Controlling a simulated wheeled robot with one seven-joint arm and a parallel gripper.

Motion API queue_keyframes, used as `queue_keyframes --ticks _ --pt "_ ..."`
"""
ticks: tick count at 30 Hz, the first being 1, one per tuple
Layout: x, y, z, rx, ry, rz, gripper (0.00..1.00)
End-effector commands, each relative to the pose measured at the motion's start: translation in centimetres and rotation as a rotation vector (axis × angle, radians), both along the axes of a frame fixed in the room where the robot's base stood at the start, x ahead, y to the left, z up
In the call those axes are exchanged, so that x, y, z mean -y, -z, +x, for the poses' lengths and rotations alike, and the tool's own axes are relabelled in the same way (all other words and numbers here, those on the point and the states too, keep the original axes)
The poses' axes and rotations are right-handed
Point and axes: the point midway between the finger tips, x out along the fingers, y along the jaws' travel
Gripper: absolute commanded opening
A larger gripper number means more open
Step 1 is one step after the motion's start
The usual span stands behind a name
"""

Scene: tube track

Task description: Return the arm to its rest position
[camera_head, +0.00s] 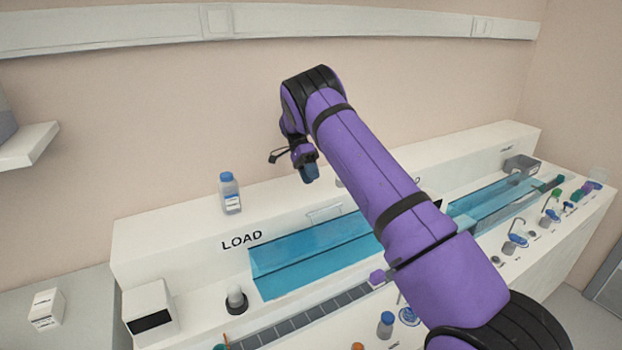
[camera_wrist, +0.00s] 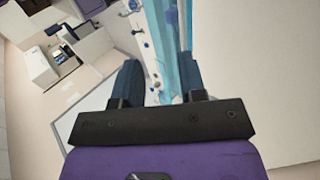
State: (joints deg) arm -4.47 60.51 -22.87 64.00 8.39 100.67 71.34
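My purple arm (camera_head: 365,160) reaches up and across the white bench from the lower right, bent at a black elbow near the back wall. My gripper (camera_head: 310,173) hangs from its far end, above the back ledge of the bench and clear of it. In the wrist view my gripper (camera_wrist: 160,76) shows two dark blue fingers set wide apart with nothing between them. The bench and its blue channel lie beyond the fingers.
A blue-capped bottle (camera_head: 230,193) stands on the ledge left of my gripper. The blue LOAD channel (camera_head: 310,256) lies below. A white box-shaped device (camera_head: 150,312) stands at the left. Small bottles and tubes line the bench's front and right. My arm hides the middle.

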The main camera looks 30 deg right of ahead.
Motion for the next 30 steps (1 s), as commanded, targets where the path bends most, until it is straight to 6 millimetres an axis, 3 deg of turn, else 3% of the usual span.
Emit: queue_keyframes --ticks 8,12,20,30 --pt "0.0 0.0 0.0 0.001 0.0 0.0 0.38" --pt "0.0 -1.2 -0.2 0.02 -0.01 0.017 0.38" --pt "-0.3 -8.1 -2.5 0.14 -0.1 0.129 0.38" --pt "-1.2 -16.8 -7.5 0.319 -0.274 0.27 0.38"
